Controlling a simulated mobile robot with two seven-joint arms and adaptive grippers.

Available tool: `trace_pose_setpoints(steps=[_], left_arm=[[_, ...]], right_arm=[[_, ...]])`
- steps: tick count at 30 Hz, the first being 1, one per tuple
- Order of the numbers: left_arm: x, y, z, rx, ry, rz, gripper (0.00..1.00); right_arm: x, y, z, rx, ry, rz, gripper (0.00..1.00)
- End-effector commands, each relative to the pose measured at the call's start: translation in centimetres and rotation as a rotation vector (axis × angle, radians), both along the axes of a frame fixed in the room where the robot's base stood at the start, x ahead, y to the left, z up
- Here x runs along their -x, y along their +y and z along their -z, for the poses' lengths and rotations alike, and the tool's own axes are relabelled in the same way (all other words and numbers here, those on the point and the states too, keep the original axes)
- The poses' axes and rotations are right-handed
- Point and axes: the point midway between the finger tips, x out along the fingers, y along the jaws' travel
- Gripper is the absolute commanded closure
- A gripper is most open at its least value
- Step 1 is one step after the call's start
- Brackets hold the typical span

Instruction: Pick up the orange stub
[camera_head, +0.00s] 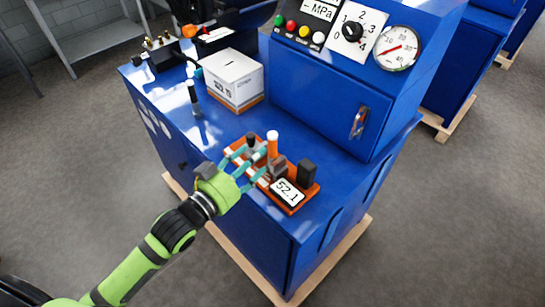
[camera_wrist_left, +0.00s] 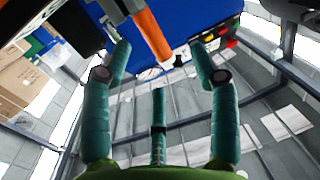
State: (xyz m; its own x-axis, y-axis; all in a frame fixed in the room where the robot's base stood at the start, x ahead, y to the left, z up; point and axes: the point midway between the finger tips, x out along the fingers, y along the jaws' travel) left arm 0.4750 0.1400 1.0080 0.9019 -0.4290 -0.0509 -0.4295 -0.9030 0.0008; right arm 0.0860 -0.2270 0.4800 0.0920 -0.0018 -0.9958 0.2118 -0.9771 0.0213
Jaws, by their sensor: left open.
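The orange stub (camera_head: 272,146), a slim upright cylinder with a white top, stands in the orange tray (camera_head: 301,201) on the blue bench. My left gripper (camera_head: 258,164) has teal fingers and is open beside the stub, low over the tray. In the left wrist view the stub (camera_wrist_left: 151,38) shows between the spread fingertips of the left gripper (camera_wrist_left: 160,52), its pale tip towards them. I see no finger closed on it. Its lower end is hidden in the head view. My right gripper is in neither view.
The tray also holds a dark block (camera_head: 307,173), a grey part and a display reading 52.1 (camera_head: 288,192). A white box (camera_head: 234,78) and a dark, white-topped stub (camera_head: 193,98) stand behind. The blue cabinet (camera_head: 330,98) rises at the back right.

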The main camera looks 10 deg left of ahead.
Motion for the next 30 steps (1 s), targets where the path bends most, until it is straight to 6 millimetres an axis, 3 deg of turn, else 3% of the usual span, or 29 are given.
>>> trace_pose_setpoints(steps=[5,19,28,29,30], left_arm=[[-1.1,-0.5,-1.2,0.024,-0.048,0.020,0.39],[-5.8,-3.8,-0.4,0.023,-0.048,0.019,0.39],[-6.2,-4.0,-0.1,0.022,-0.046,0.020,0.39],[-6.2,-4.0,-0.1,0.022,-0.046,0.020,0.47],[-6.2,-4.0,-0.1,0.022,-0.046,0.020,0.63]], right_arm=[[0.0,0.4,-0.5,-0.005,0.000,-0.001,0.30],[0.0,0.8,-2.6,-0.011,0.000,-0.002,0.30],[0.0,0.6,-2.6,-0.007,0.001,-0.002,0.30],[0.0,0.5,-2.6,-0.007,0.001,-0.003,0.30],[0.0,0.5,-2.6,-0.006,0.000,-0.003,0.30]])
